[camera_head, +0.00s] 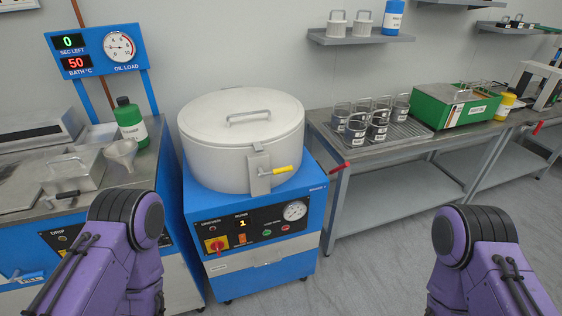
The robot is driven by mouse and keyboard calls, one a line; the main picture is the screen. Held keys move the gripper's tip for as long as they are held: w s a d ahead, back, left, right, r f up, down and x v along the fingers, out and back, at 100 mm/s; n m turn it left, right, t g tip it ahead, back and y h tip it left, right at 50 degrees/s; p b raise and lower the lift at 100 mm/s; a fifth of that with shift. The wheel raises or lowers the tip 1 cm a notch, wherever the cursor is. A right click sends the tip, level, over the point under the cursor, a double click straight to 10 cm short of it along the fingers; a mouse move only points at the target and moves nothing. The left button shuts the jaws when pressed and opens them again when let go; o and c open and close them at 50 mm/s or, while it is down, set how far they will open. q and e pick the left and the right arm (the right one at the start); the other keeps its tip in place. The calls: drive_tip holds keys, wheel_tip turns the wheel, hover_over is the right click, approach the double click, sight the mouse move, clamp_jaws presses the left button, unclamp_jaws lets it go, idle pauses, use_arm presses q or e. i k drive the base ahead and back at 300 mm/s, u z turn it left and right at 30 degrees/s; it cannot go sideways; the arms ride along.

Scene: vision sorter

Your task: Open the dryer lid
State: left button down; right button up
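The dryer (254,240) is a blue cabinet with a round cream drum on top, in the middle of the head view. Its lid (205,112) is a cream disc lying flat on the drum, closed, with a metal bar handle (249,116) on top. A latch plate (260,181) with a yellow-gripped lever (283,170) is at the drum's front right; the lever points right. The front panel has a red and yellow knob, buttons and a gauge. My purple arm links show at the lower left and lower right. Both grippers are out of the picture.
A bench on the left holds a metal box (72,172), a funnel and a green bottle (130,122). A red-ended lever (340,167) sticks out beside the dryer's right. The right bench (350,155) holds a rack of dark cups and a green box (455,106). The floor at front right is clear.

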sight(237, 111)
drive_tip(key=u, duration=0.1)
drive_tip(key=k, duration=0.5)
drive_tip(key=z, duration=0.55)
drive_tip(key=i, duration=1.05)
drive_tip(key=u, duration=0.65)
